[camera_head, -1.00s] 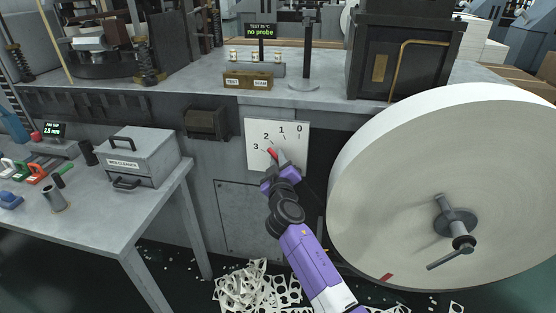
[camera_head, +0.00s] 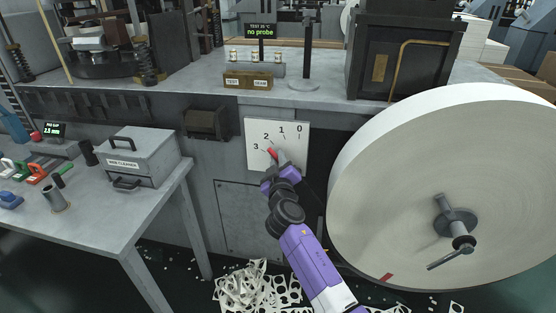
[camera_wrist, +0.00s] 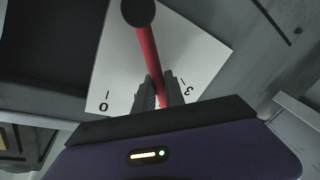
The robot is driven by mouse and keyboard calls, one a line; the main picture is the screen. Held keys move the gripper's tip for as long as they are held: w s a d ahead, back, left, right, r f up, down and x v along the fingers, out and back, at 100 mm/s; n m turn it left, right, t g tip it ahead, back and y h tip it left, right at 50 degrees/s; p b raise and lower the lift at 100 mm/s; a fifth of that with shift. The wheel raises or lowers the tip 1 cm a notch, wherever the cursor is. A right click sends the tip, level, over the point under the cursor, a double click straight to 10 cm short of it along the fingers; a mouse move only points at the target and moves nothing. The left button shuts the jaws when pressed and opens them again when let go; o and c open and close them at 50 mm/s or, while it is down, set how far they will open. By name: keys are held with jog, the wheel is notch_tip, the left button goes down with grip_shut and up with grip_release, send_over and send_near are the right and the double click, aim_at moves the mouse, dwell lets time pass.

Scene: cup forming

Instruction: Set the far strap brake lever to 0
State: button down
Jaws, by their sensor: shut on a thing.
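The far strap brake lever (camera_head: 272,153) is a red bar in front of a white scale plate (camera_head: 297,130) marked 3, 2, 1, 0 from left to right. Its visible red tip lies between the 3 and the 2, closer to the 3. In the wrist view the lever (camera_wrist: 149,48) runs from a black round end down between my fingers. My gripper (camera_wrist: 160,92) is shut on the lever, with a finger on each side. In the head view my gripper (camera_head: 277,161) hides the lower part of the lever. The wrist view shows only the 0 and the 3.
A big white paper roll (camera_head: 400,190) with a crank stands close to the right of my arm. A grey table (camera_head: 130,210) with a web cleaner box (camera_head: 139,157) is at left. Punched paper scrap (camera_head: 255,288) lies on the floor below.

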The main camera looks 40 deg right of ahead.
jog(key=shift+f+b, duration=0.1)
jog(key=shift+b, duration=0.2)
jog(key=shift+s+d+m+b, duration=0.1)
jog(key=shift+s+m+b, duration=0.15)
jog(key=shift+m+b, duration=0.4)
jog(key=b, duration=0.2)
jog(key=s+m+b, duration=0.1)
jog(key=b, duration=0.1)
jog(key=d+m+b, duration=0.1)
jog(key=shift+s+d+r+m+t+h+b, duration=0.1)
jog(key=shift+s+r+m+t+h+b, duration=0.2)
jog(key=shift+r+h+b, duration=0.1)
jog(key=s+m+b, duration=0.1)
jog(key=b, duration=0.1)
jog(key=s+d+m+h+b, duration=0.1)
jog(key=m+b, duration=0.1)
jog(key=b, duration=0.1)
jog(key=shift+d+r+m+b, duration=0.25)
jog(key=shift+r+b, duration=0.1)
jog(key=shift+r, duration=0.05)
jog(key=shift+s+d+r+m+b, duration=0.2)
jog(key=shift+s+d+m+b, duration=0.1)
jog(key=shift+m+b, duration=0.4)
jog(key=c, duration=1.4)
grip_release()
jog(key=shift+r, duration=0.1)
